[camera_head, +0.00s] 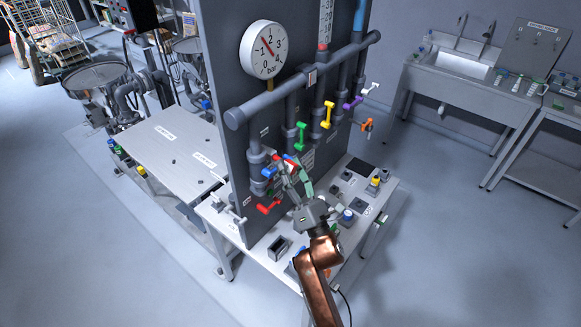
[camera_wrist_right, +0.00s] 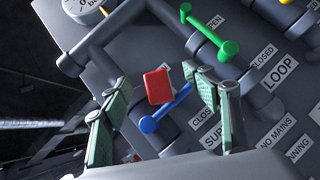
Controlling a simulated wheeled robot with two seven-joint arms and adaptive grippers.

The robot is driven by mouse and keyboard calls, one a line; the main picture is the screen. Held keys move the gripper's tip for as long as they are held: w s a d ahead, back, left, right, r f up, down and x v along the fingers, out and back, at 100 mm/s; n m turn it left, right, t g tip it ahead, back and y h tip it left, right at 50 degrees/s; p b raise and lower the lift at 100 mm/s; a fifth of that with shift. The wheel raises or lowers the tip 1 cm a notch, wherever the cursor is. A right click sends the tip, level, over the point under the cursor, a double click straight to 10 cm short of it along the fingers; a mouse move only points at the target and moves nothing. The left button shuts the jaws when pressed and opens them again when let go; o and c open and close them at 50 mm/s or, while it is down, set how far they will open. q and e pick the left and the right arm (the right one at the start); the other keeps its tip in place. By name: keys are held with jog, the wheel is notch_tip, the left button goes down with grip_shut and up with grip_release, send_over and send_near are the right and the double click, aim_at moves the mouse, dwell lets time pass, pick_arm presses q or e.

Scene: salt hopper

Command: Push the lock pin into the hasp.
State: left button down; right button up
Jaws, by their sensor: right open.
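My right gripper (camera_head: 294,174) is open in front of the dark panel, by the blue valve handle (camera_head: 269,172). In the right wrist view its green-padded fingers (camera_wrist_right: 158,108) stand apart on either side of a small red block (camera_wrist_right: 158,86) and the blue handle (camera_wrist_right: 166,109). The red block sits just above the blue handle; a gap shows between it and each finger. In the head view the red block (camera_head: 289,160) shows at the fingertips. I cannot tell whether it is the lock pin or part of the hasp. No separate hasp can be made out. My left gripper is out of view.
A green valve handle (camera_wrist_right: 229,47) is close on the right in the wrist view. Pipes and yellow (camera_head: 327,115), purple and orange handles line the panel. A red handle (camera_head: 268,208) is below. The bench (camera_head: 252,250) carries several small devices. Floor at the right is free.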

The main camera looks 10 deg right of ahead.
dwell(0.4)
jog(key=shift+b+v, duration=1.1)
jog(key=shift+v, duration=1.85)
jog(key=shift+s, duration=0.1)
jog(key=shift+s+f, duration=0.1)
jog(key=shift+f, duration=0.05)
jog(key=s+d, duration=0.3)
jog(key=s, duration=0.9)
jog(key=shift+d+f, duration=0.15)
jog(key=shift+f, duration=0.05)
jog(key=shift+s, duration=0.15)
